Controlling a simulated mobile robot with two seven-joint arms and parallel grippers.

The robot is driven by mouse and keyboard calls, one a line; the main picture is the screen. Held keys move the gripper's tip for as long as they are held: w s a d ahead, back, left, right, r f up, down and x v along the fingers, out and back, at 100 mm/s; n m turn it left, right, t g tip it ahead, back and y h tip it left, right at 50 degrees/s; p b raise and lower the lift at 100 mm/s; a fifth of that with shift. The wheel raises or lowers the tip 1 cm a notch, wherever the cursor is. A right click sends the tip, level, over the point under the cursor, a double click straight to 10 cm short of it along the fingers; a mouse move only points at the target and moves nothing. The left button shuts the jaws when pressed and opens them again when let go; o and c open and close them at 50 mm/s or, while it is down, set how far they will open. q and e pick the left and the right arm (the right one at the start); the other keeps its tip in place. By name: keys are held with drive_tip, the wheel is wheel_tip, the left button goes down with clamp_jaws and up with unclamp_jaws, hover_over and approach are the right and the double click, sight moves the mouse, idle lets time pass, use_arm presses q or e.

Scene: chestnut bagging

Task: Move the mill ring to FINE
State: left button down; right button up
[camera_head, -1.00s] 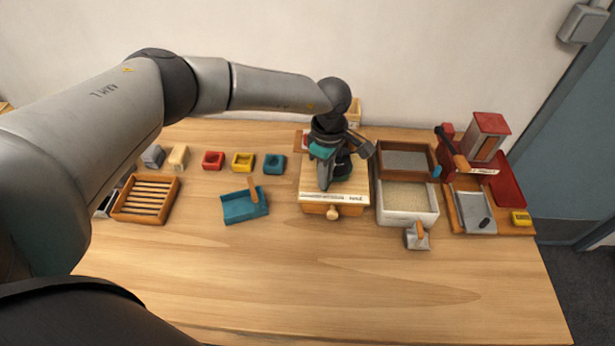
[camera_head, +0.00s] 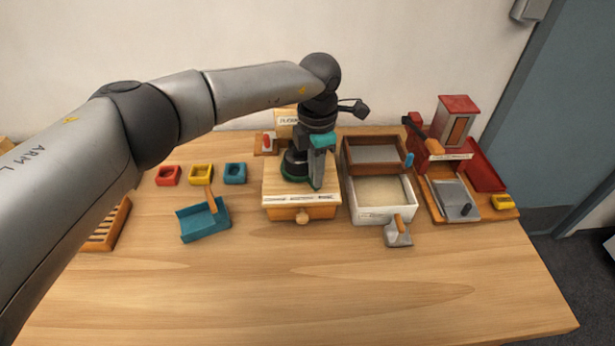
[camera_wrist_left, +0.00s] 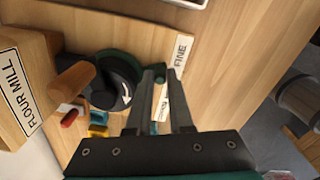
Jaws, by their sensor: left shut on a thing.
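The flour mill (camera_head: 275,187) is a pale wooden box at the back middle of the table. Its mill ring (camera_wrist_left: 118,62) is dark green around a black hub with a white arrow, in the left wrist view. My left gripper (camera_head: 316,186) points down at the ring's front right. The FINE label (camera_wrist_left: 181,52) is just beside the fingertips, and another label (camera_wrist_left: 162,103) lies on the other side. My right gripper is not in view.
A white bin (camera_head: 383,216) with a brown sieve stands right of the mill, a scoop (camera_head: 398,236) before it. A red machine (camera_head: 458,108) is further right. A blue dustpan (camera_head: 205,224) and small coloured blocks are left. The table front is clear.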

use_arm(q)
drive_tip(key=shift+w+d+r+n, duration=0.15)
drive_tip(key=shift+w+d+n, duration=0.1)
drive_tip(key=shift+n, duration=0.15)
drive_tip(key=c, duration=1.1)
unclamp_jaws()
wheel_tip(320, 180, up, 15)
drive_tip(key=shift+s+r, duration=0.1)
